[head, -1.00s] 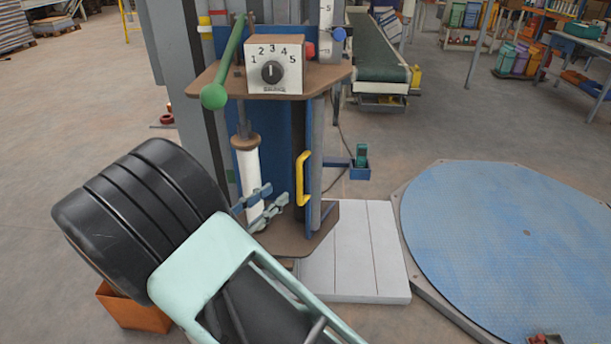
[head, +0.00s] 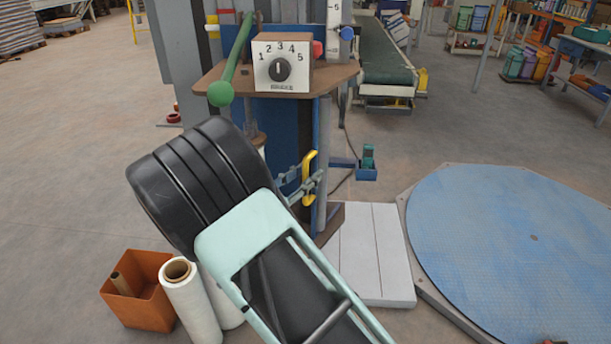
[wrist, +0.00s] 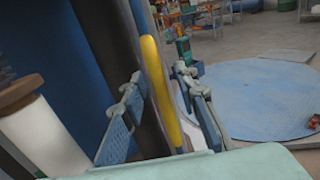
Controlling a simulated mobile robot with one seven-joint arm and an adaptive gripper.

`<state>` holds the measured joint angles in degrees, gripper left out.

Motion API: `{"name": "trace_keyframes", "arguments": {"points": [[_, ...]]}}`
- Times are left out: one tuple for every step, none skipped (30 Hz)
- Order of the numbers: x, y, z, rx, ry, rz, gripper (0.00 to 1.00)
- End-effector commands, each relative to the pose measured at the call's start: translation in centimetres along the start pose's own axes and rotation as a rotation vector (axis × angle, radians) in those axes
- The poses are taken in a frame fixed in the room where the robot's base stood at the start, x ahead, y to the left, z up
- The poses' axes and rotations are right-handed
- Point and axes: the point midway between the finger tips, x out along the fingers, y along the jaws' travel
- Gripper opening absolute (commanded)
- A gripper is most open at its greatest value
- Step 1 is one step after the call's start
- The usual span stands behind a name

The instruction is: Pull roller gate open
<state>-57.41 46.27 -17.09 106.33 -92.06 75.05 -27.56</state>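A yellow D-shaped handle (head: 309,175) stands upright on the blue front of the machine column, below the brown shelf. I take it to be the roller gate's handle; the gate itself is mostly hidden by my arm. In the wrist view the yellow handle (wrist: 158,95) runs upright between my two fingers. My gripper (head: 303,178) is open, with one finger on each side of the handle; the wrist view shows the open gripper (wrist: 157,76) too. A visible gap separates each finger from the bar.
A dial box (head: 284,63) and a green lever (head: 235,62) sit above on the brown shelf (head: 325,80). A white film roll (wrist: 45,125) is left of my gripper. A blue turntable (head: 520,240) lies right. An orange bin (head: 138,300) and white rolls (head: 190,300) stand lower left.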

Motion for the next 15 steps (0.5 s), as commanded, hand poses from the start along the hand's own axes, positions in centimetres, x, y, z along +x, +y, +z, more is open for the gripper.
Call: {"name": "trace_keyframes", "arguments": {"points": [[-0.01, 0.00, 0.00, 0.000, 0.000, 0.000, 0.28], [-0.02, 0.00, 0.00, 0.000, 0.000, 0.000, 0.28], [-0.03, 0.00, 0.00, 0.000, 0.000, 0.000, 0.26], [-0.03, 0.00, 0.00, 0.000, 0.000, 0.000, 0.23], [-0.03, 0.00, 0.00, 0.000, 0.000, 0.000, 0.19], [-0.04, 0.00, 0.00, 0.000, 0.000, 0.000, 0.15], [-0.04, 0.00, 0.00, 0.000, 0.000, 0.000, 0.12], [-0.05, 0.00, 0.00, 0.000, 0.000, 0.000, 0.08], [-0.05, 0.00, 0.00, 0.000, 0.000, 0.000, 0.04], [-0.05, 0.00, 0.00, 0.000, 0.000, 0.000, 0.01], [-0.06, 0.01, 0.00, 0.000, 0.000, 0.000, 0.00], [-0.06, 0.01, 0.00, 0.000, 0.000, 0.000, 0.00], [-0.06, 0.01, 0.00, 0.000, 0.000, 0.000, 0.00], [-0.06, 0.01, 0.00, 0.000, 0.000, 0.000, 0.00], [-0.06, 0.01, 0.00, 0.000, 0.000, 0.000, 0.00]]}}
